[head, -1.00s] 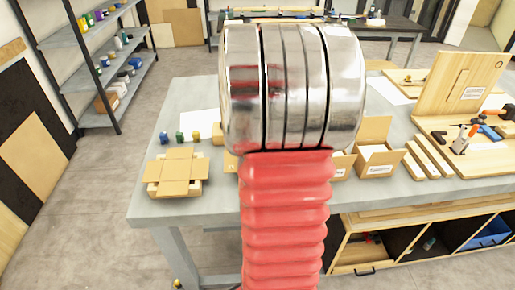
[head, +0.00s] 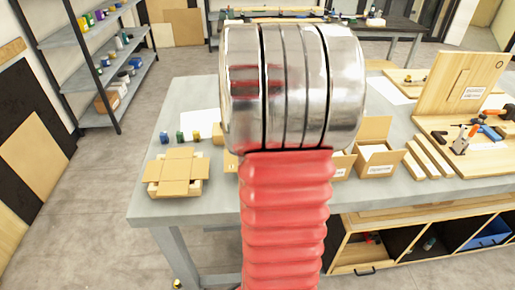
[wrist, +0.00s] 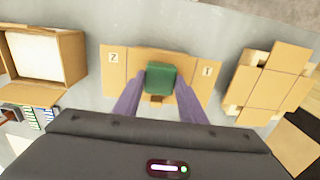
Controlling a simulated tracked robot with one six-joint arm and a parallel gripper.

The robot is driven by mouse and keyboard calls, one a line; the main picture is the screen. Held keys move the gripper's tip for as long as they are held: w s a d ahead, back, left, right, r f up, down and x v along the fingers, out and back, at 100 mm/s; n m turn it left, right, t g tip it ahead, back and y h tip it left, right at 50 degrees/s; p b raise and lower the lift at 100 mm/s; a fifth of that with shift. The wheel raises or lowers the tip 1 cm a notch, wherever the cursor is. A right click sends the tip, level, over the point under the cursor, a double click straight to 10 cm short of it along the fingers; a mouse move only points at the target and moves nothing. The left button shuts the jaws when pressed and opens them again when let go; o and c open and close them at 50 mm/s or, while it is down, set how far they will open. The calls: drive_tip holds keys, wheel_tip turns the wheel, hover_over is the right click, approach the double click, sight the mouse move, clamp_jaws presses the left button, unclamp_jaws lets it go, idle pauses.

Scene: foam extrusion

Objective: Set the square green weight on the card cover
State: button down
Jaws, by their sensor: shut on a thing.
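In the wrist view my gripper (wrist: 160,92) is shut on the square green weight (wrist: 160,77), which sits between its two purple fingers. Behind the weight in that view is a tan card piece (wrist: 120,62) with labels that look like 1 and 2; I cannot tell whether the weight touches it. A low carton with folded card flaps (wrist: 268,83), which may be the card cover, is to the right, apart from my gripper. The same carton lies at the table's left in the head view (head: 174,172). There my arm hides my gripper and the held weight.
Small blue, green and yellow pieces (head: 180,137) stand behind the flapped carton on the grey table (head: 215,207). An open carton (wrist: 45,55) is at the wrist view's left. Boards and tools (head: 465,135) crowd the table's right. Bare table lies around the flapped carton.

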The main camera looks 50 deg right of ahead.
drive_tip(key=shift+f, duration=0.35)
idle(0.3)
drive_tip(key=c, duration=1)
unclamp_jaws()
drive_tip(key=shift+c, duration=0.2)
drive_tip(key=shift+r, duration=3.45)
